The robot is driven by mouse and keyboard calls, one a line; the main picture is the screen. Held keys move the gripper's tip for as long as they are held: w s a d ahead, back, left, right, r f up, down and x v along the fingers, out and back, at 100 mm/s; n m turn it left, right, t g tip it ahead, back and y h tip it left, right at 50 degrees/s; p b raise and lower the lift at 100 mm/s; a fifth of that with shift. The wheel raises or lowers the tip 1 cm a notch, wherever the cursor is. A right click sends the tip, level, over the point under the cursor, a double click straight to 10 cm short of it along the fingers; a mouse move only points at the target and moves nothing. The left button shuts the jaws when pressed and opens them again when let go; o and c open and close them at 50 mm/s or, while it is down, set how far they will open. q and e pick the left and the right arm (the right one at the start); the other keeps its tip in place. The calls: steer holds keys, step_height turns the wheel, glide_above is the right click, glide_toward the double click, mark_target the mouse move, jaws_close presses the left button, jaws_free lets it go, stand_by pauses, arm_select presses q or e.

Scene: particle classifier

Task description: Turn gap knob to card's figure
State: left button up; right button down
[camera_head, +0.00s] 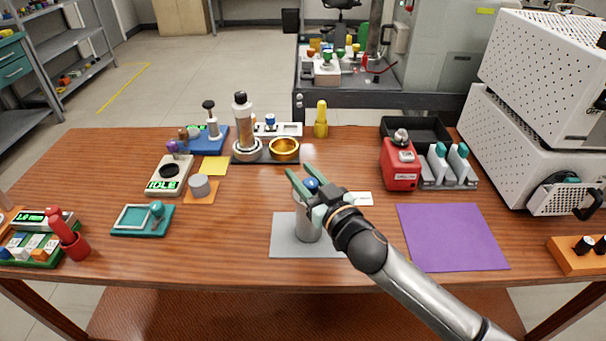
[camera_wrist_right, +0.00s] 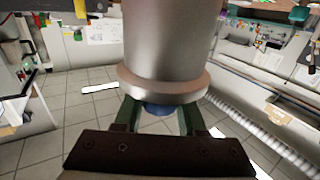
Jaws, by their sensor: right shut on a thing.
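A grey metal cylinder (camera_head: 306,226) stands upright on a grey mat (camera_head: 284,238) near the front middle of the table. A blue knob (camera_head: 311,184) sits at its top end. My right gripper (camera_head: 304,180) is at the top of the cylinder, shut on the blue knob. In the right wrist view the cylinder (camera_wrist_right: 172,45) with its wide rim fills the middle, and the blue knob (camera_wrist_right: 160,109) shows between the two green fingers. A white card (camera_head: 362,198) lies just right of the gripper, partly hidden; its figure is too small to read. My left gripper is not in view.
A purple mat (camera_head: 450,237) lies bare to the right. A red device (camera_head: 400,166) and a grey rack (camera_head: 446,178) stand behind it. A brass bowl (camera_head: 284,148) and a tall bottle (camera_head: 243,122) stand at the back. A teal tray (camera_head: 130,220) lies to the left.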

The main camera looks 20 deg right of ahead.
steer(key=m+h+b, duration=0.1)
steer(key=h, duration=0.1)
steer(key=shift+d+m+t+h, duration=0.1)
steer(key=shift+m+t+h, duration=0.2)
steer(key=shift+m, duration=0.1)
steer(key=shift+d+m+h+b, duration=0.15)
steer(key=shift+m+h+b, duration=0.2)
steer(key=shift+h, duration=0.25)
steer(key=c, duration=0.8)
jaws_free()
steer(key=shift+c, duration=0.2)
steer(key=o, duration=0.3)
steer(key=shift+o, duration=0.2)
steer(key=shift+d, duration=0.1)
